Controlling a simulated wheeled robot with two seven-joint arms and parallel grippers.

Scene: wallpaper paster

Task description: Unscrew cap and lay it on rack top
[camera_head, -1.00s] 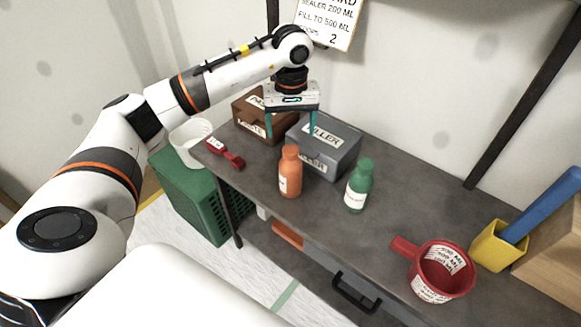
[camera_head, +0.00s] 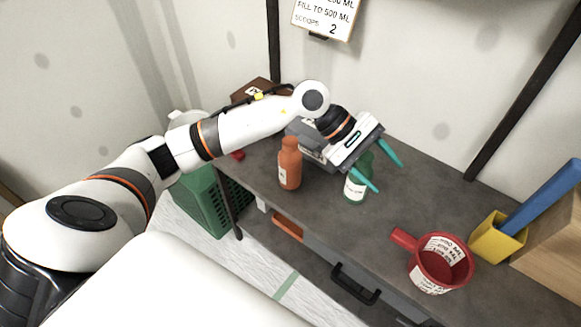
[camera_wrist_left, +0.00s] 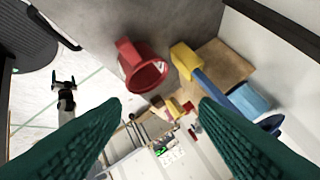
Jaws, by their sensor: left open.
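In the head view an orange bottle (camera_head: 290,168) with an orange cap (camera_head: 290,143) stands upright on the grey bench top (camera_head: 330,215). A green bottle (camera_head: 355,190) with a white label stands to its right; its top is partly covered by my left gripper (camera_head: 390,178). My left gripper is tilted, open and empty, with its teal fingers pointing down to the right, in front of or above the green bottle. The wrist view shows nothing between the fingers. What looks like my right gripper (camera_wrist_left: 63,88) is small at the left of the wrist view. I cannot make out a rack.
A red measuring cup (camera_head: 440,268) and a yellow holder (camera_head: 497,240) with a blue-handled tool (camera_head: 545,203) stand at the right by a wooden box (camera_head: 553,243). A green crate (camera_head: 205,200) stands at the bench's left end.

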